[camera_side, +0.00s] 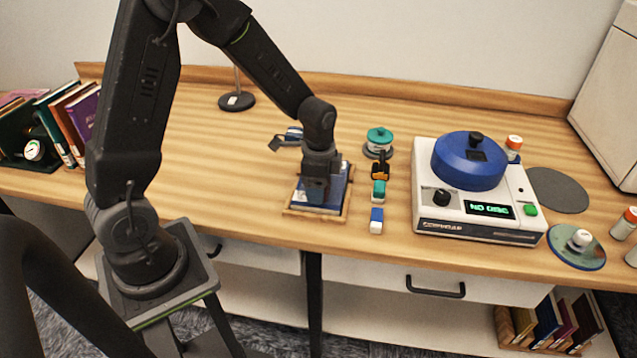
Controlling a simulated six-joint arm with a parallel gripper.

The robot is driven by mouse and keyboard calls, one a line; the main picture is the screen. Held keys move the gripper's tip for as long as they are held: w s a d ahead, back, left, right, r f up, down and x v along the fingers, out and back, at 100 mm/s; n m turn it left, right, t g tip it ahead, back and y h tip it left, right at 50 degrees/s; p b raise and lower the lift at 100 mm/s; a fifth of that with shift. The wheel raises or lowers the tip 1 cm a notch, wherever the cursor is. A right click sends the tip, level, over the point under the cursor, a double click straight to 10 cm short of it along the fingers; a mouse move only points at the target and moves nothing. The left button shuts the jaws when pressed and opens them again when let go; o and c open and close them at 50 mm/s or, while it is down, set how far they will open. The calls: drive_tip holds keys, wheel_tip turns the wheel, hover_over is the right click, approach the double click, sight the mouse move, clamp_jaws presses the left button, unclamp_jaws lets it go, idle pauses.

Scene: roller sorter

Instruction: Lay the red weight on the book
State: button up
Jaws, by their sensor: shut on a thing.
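My gripper (316,195) points straight down over a shallow wooden tray (290,212) near the front of the table. A blue book (338,188) lies in the tray, partly covered by my gripper. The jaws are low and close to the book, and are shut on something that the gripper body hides. No red weight shows anywhere in this view. I cannot tell whether the held thing touches the book.
A white machine (428,185) with a blue lid (468,160) stands to the right. Between it and the tray are a teal-lidded jar (379,138), a black-and-orange item (381,168) and two small blocks (376,222). A black stand base (237,101) is behind. Books stand at left.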

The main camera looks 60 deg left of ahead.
drive_tip(key=o, duration=1.2)
drive_tip(key=shift+o, duration=0.2)
wheel_tip(320, 180, up, 11)
drive_tip(key=s+d+r+n+t, duration=0.2)
drive_tip(key=s+d+r+n, duration=0.1)
drive_tip(key=s, duration=0.5)
drive_tip(key=s+d+r+n+t, duration=0.3)
drive_tip(key=s+r+n, duration=0.3)
drive_tip(key=s, duration=0.2)
drive_tip(key=shift+s+d+r+t, duration=0.15)
drive_tip(key=shift+s+r+t, duration=0.1)
drive_tip(key=shift+r+t, duration=0.1)
